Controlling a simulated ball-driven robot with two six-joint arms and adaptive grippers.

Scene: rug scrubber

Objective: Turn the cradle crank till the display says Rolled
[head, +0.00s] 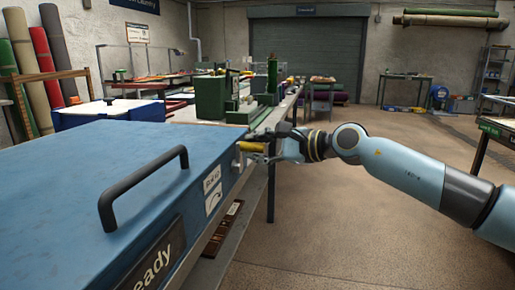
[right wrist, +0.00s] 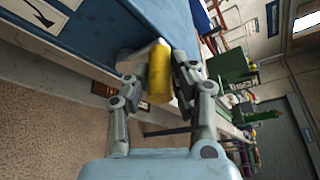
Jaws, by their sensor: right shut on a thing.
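The blue cradle housing (head: 90,185) fills the left of the head view, with a black bar handle on its lid. The dark display (head: 158,262) on its side is cut off by the frame; the letters "eady" show. The crank's yellow grip (head: 250,147) stands out from the housing's far right side. My right gripper (head: 266,147) is shut on the yellow grip. In the right wrist view the yellow grip (right wrist: 160,72) sits between the two fingers, with the pale crank arm (right wrist: 132,60) behind it. My left gripper is not in view.
A label with a curved arrow (head: 212,190) is on the housing's side. A green machine (head: 212,97) stands on the bench beyond. A dark board (head: 222,230) lies on the shelf below the housing. The floor (head: 340,215) around my right arm is clear.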

